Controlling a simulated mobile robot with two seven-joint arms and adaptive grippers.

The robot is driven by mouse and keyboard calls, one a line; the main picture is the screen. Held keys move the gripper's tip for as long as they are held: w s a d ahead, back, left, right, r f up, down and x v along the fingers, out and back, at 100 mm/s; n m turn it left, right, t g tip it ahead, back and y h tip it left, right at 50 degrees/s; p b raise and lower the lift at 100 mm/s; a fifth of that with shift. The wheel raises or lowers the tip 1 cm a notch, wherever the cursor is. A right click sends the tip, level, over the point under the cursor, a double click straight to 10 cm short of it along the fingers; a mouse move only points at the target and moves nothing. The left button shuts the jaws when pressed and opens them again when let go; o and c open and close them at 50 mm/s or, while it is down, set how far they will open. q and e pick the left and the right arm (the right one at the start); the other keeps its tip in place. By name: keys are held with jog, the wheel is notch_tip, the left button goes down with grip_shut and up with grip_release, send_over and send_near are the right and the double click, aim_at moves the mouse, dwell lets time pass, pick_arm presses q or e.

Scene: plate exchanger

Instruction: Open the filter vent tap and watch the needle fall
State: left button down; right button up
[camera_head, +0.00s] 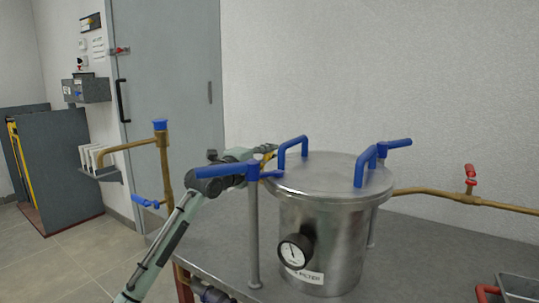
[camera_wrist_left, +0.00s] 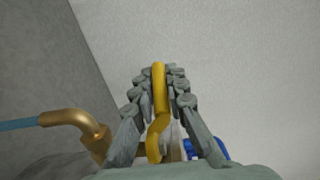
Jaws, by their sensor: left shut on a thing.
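The steel filter vessel (camera_head: 322,235) stands on the bench with a round lid and blue handles. Its round black-rimmed gauge (camera_head: 294,250) faces me; the needle is too small to read exactly. The tap body is mostly hidden. My right gripper is not in view.
A brass pipe (camera_head: 166,175) with blue fittings stands left of the vessel. A red-handled valve (camera_head: 470,178) sits on the right pipe.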

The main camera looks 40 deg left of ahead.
pick_arm(q)
jog(key=c, duration=1.8)
grip_release()
jog(key=shift+s, duration=0.1)
jog(key=s, duration=0.6)
jog(key=shift+s, duration=0.35)
jog(key=shift+s+d, duration=0.1)
jog(key=shift+s, duration=0.25)
jog(key=shift+c, duration=0.6)
